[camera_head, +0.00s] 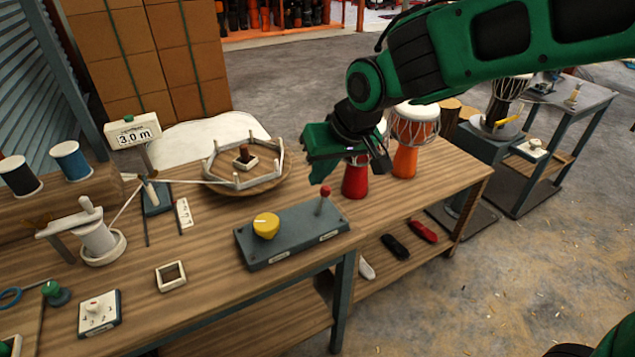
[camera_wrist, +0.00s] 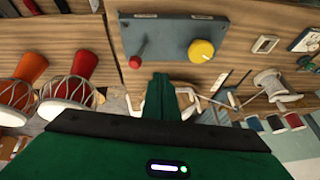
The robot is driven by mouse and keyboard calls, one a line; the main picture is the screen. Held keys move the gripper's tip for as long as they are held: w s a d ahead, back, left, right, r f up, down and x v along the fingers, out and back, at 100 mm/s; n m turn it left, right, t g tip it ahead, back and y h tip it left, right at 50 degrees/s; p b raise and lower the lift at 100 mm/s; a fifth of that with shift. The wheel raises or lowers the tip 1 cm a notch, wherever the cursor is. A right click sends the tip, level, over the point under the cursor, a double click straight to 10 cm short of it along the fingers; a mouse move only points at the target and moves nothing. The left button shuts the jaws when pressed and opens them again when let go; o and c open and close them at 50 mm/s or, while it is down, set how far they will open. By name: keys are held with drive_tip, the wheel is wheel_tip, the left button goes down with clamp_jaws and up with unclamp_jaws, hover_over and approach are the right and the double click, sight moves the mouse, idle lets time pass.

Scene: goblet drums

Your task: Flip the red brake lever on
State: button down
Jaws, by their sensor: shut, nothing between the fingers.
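The red brake lever (camera_head: 325,192) is a short stick with a red knob at the right end of a grey control box (camera_head: 290,241) on the wooden bench. The box also carries a yellow knob (camera_head: 266,225) at its left. In the wrist view the red lever (camera_wrist: 135,62) stands on the box (camera_wrist: 170,30), with the yellow knob (camera_wrist: 201,50) to its right. My green gripper (camera_head: 350,165) is above the bench, a little above and behind the lever, apart from it. Its fingers (camera_wrist: 160,92) are shut and empty in the wrist view.
Red and orange goblet drums (camera_head: 405,160) stand on the bench behind and right of my gripper. A round wooden wheel (camera_head: 245,190) with pegs sits behind the box. A white square frame (camera_head: 171,276) lies left of the box. The bench in front of the drums is clear.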

drive_tip(key=shift+v, duration=2.8)
drive_tip(key=shift+w+d+f, duration=0.1)
drive_tip(key=shift+d, duration=0.05)
drive_tip(key=s+d+f+m+g+h, duration=0.1)
drive_tip(key=s+d+f+m+h, duration=0.15)
drive_tip(key=d, duration=1.05)
drive_tip(key=s+d+f+m+h, duration=0.1)
drive_tip(key=d+m, duration=0.2)
drive_tip(key=d, duration=1)
drive_tip(key=s+d+f+m+g, duration=0.1)
drive_tip(key=s+d+f+m, duration=0.1)
drive_tip(key=s+d, duration=0.5)
drive_tip(key=s+d+f+m+g, duration=0.2)
drive_tip(key=s+d+m, duration=0.2)
drive_tip(key=s+d, duration=0.3)
drive_tip(key=s, duration=0.4)
drive_tip(key=shift+s+d, duration=0.2)
drive_tip(key=shift+s, duration=0.15)
